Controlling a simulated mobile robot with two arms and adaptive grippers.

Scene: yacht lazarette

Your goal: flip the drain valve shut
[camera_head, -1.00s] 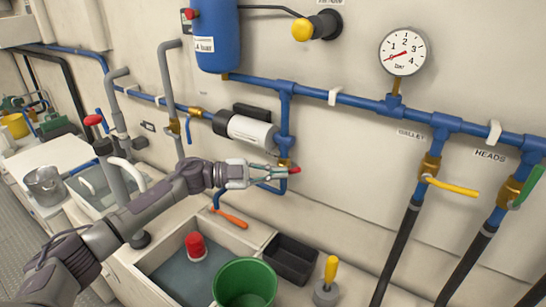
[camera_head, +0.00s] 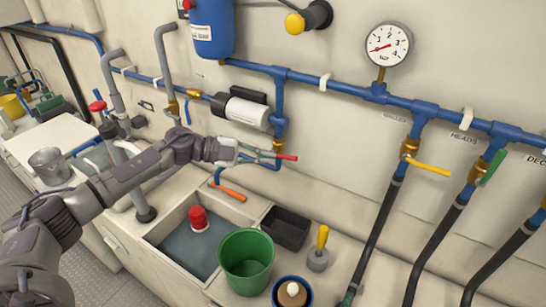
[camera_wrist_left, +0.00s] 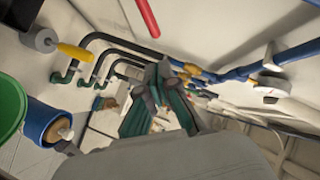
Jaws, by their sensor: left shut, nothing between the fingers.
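The drain valve has a red lever (camera_head: 288,157) beside a brass body (camera_head: 279,145), at the foot of the blue pipe that drops from the main line. The lever points right, roughly level. My left gripper (camera_head: 264,158) is shut and empty, its fingertips just left of the lever in the head view. I cannot tell whether they touch it. In the left wrist view the red lever (camera_wrist_left: 148,17) shows at the top edge, apart from the gripper's dark green fingers (camera_wrist_left: 158,85). My right gripper is out of view.
Below are a sink basin with a red plug (camera_head: 198,219), a green bucket (camera_head: 246,262), a black tray (camera_head: 285,229) and a yellow-handled tool (camera_head: 320,246). A white pump (camera_head: 247,113) sits left of the valve. Yellow (camera_head: 428,168) and green (camera_head: 492,168) valve levers are to the right.

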